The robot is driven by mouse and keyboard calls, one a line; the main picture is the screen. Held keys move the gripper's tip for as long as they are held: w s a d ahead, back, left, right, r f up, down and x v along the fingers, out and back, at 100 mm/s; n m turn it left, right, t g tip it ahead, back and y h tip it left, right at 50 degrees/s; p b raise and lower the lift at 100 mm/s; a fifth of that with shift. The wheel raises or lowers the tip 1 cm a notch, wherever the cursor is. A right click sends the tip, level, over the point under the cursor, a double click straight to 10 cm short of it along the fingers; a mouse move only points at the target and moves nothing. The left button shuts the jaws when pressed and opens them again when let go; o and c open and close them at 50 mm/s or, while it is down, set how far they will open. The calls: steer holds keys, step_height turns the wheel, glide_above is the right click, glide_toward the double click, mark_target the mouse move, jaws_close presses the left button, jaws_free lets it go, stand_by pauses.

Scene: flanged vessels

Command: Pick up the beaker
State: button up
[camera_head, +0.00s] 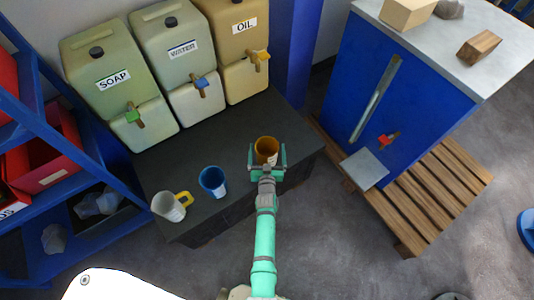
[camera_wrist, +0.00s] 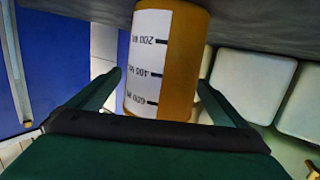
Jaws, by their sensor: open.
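The beaker (camera_head: 266,149) is amber-brown and stands upright on the dark counter (camera_head: 225,128), near its right end. In the wrist view the beaker (camera_wrist: 182,60) shows a white label with volume marks, and it appears upside down there. My gripper (camera_head: 267,157) is open, with one finger on each side of the beaker. In the wrist view my gripper (camera_wrist: 160,85) has its two green fingers to the left and right of the beaker, with a visible gap on each side. The beaker's lower front is partly hidden by my gripper in the head view.
A blue cup (camera_head: 213,181) and a white mug (camera_head: 168,207) with a yellow handle stand to the left on the counter. Soap (camera_head: 105,80), water (camera_head: 178,60) and oil (camera_head: 236,45) containers stand behind. A blue cabinet (camera_head: 400,90) and wooden pallet (camera_head: 430,190) are at right.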

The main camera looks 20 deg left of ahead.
steer(key=shift+x, duration=2)
steer(key=c, duration=1.3)
steer(key=shift+a+r, duration=0.1)
